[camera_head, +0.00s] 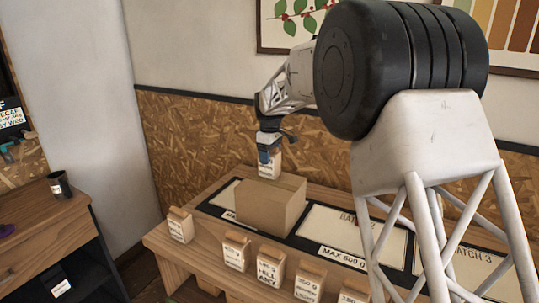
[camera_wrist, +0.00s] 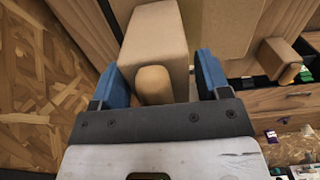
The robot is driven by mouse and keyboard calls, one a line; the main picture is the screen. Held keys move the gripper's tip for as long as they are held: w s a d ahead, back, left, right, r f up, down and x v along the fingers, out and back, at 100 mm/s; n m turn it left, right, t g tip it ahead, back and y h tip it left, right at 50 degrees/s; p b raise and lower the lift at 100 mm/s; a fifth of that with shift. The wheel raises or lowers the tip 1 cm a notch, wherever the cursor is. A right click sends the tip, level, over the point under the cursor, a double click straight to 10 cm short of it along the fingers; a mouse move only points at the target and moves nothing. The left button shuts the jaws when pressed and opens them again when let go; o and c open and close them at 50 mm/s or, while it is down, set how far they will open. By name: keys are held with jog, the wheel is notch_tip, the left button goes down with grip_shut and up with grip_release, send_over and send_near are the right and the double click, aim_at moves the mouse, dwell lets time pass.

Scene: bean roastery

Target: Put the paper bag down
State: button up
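My gripper (camera_head: 268,150) has blue fingers and is shut on a small tan paper bag (camera_head: 268,165) with a pale label. In the wrist view the bag (camera_wrist: 155,38) lies between the two fingers of my gripper (camera_wrist: 158,85), its narrow folded top toward the palm. In the head view the bag hangs upright at the back edge of a cardboard box (camera_head: 270,208); the box may hide its lower end, and I cannot tell whether they touch. The box stands on the left mat of the wooden bench and covers much of that mat.
Several labelled paper bags (camera_head: 271,267) stand along the bench's front edge, with another bag (camera_head: 180,226) at its left corner. The middle mat (camera_head: 345,232) and right mat (camera_head: 470,270) show bare surface. A dark cup (camera_head: 58,184) stands on the left cabinet.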

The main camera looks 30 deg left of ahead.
jog(key=shift+o, duration=0.4)
jog(key=shift+r, duration=0.1)
notch_tip(320, 180, up, 12)
jog(key=shift+r, duration=0.1)
dwell(0.5)
dwell(0.5)
dwell(0.4)
